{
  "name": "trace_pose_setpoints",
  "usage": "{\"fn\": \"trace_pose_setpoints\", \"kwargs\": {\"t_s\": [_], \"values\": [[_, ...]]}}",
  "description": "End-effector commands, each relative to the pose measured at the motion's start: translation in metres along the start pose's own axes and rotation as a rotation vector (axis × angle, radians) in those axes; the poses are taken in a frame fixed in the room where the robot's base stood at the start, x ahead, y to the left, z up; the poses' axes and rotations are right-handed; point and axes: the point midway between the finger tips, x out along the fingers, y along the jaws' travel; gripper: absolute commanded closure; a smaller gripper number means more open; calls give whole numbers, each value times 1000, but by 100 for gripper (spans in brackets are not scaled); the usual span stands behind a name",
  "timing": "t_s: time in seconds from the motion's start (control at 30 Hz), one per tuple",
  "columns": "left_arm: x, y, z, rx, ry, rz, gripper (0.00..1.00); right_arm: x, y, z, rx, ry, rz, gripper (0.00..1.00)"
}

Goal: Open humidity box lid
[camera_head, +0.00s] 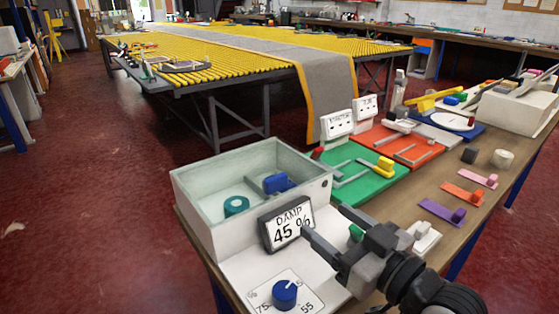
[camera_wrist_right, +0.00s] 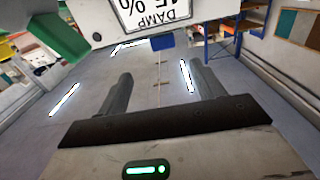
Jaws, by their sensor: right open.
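The humidity box (camera_head: 200,235) is a pale, open-looking or clear-topped box at the near left end of the bench. A teal roll (camera_head: 236,206) shows inside its walls. A blue block (camera_head: 278,183) with a grey bar is near its right side; I cannot tell whether it belongs to a clear lid. A display (camera_head: 288,226) reading DAMP 45 % is on the front. My right gripper (camera_head: 325,222) is open and empty, just right of the display. In the right wrist view, which is upside down, a blue piece (camera_wrist_right: 160,41) shows beyond the open fingers (camera_wrist_right: 159,85). My left gripper is out of view.
A blue knob (camera_head: 285,294) on a white dial panel stands before the box. Green (camera_head: 375,187) and red (camera_head: 420,146) trays lie behind it. Purple (camera_head: 440,211) and pink (camera_head: 462,194) pieces are on the bench to the right. A yellow-slatted table (camera_head: 240,60) carries a grey rug.

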Motion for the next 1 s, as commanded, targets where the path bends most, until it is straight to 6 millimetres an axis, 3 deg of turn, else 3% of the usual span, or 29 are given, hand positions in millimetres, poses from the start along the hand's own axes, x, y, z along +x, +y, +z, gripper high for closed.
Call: {"fn": "trace_pose_setpoints", "kwargs": {"t_s": [0.17,0.7,1.0], "values": [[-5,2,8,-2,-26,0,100,23,1,-2,3,3,0,33],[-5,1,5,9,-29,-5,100,133,0,0,2,0,0,33],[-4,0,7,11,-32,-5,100,155,1,1,1,-1,2,33]]}}
